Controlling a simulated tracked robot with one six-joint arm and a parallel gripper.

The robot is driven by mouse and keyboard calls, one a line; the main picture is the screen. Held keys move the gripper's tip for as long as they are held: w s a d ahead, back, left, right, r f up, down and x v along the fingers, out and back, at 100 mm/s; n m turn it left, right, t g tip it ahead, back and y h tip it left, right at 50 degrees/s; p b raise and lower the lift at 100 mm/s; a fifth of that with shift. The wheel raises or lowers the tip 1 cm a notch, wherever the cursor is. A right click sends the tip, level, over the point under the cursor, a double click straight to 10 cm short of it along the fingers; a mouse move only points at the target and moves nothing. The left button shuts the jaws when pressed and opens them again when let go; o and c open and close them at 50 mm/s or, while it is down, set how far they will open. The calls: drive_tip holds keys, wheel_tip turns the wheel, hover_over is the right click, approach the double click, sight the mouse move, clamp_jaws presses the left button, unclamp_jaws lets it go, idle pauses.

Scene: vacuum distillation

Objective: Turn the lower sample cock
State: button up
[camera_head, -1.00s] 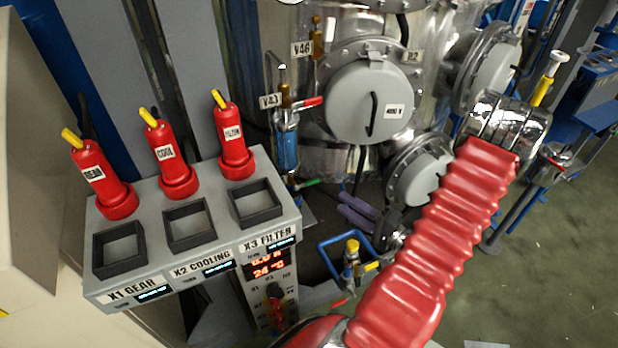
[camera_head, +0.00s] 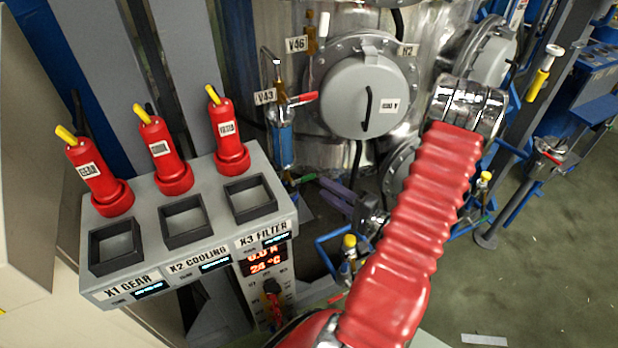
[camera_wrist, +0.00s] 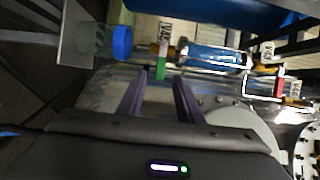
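The lower sample cock has a green handle (camera_head: 305,179) below the blue sample cylinder (camera_head: 284,146). In the wrist view the green handle (camera_wrist: 160,68) sits by a tag reading V42 (camera_wrist: 165,35), left of the blue cylinder (camera_wrist: 217,57). The upper cock has a red handle (camera_head: 303,98) and tag V43 (camera_head: 265,96). My gripper (camera_head: 326,189) has dark purple fingers just right of the green handle. In the wrist view my gripper (camera_wrist: 160,78) is open, with the green handle ahead of the gap between its fingertips. Contact cannot be told.
A grey panel (camera_head: 225,225) with red plugs (camera_head: 160,157) and square sockets stands at the left. The steel vessel has a round grey hatch (camera_head: 352,95) above my gripper. A blue-capped container (camera_wrist: 121,43) is left of the cock in the wrist view. Blue-framed piping with yellow-topped valves (camera_head: 348,243) is below.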

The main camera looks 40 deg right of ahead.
sight(310, 179)
drive_tip(key=shift+w+a, duration=0.2)
drive_tip(key=shift+w, duration=1.8)
drive_tip(key=shift+w+a, duration=0.2)
drive_tip(key=shift+w, duration=1.75)
drive_tip(key=shift+c, duration=0.2)
clamp_jaws()
drive_tip(key=shift+f, duration=0.1)
